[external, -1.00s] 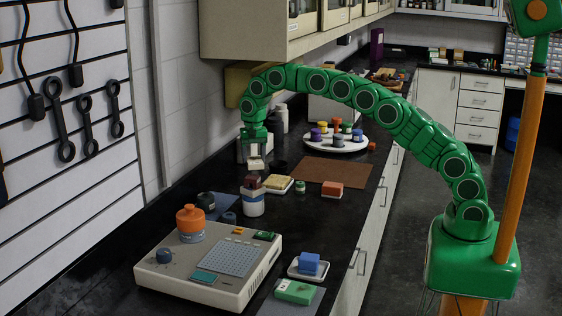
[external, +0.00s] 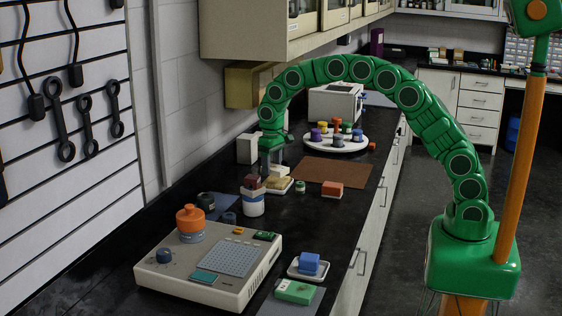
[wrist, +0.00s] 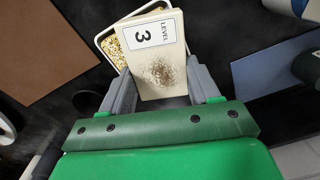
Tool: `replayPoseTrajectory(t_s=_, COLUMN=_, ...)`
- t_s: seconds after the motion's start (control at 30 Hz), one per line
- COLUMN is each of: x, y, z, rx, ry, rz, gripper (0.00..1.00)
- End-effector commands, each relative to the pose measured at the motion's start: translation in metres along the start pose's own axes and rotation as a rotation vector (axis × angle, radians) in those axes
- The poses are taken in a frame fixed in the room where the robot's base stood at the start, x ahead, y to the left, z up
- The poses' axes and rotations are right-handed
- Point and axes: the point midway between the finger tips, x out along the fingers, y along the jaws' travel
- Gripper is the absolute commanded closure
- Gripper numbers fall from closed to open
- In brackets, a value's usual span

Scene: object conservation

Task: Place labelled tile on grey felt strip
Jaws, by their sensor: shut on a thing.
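The labelled tile (wrist: 155,50) is cream, reads "LEVEL 3" and has a speckled brown patch. My gripper (wrist: 164,88) is shut on it, one finger at each side edge. In the external view my gripper (external: 272,172) is low over the counter, behind the brown-capped bottle. The tile is over a white-rimmed tray (wrist: 101,42) of yellowish grains; I cannot tell whether it still touches the tray.
A brown-capped bottle (external: 253,205) and a small green jar (external: 300,188) stand near the tray. A round white stand (external: 340,144) is behind; a beige instrument (external: 207,265) is in front.

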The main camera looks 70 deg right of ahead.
Motion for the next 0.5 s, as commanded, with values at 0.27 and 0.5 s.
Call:
replayPoseTrajectory(t_s=0.27, x=-0.01, y=0.009, z=0.023, rx=-0.19, ry=0.003, rz=0.013, gripper=0.78)
replayPoseTrajectory(t_s=0.5, x=-0.012, y=0.013, z=0.032, rx=-0.274, ry=0.003, rz=0.019, gripper=0.78)
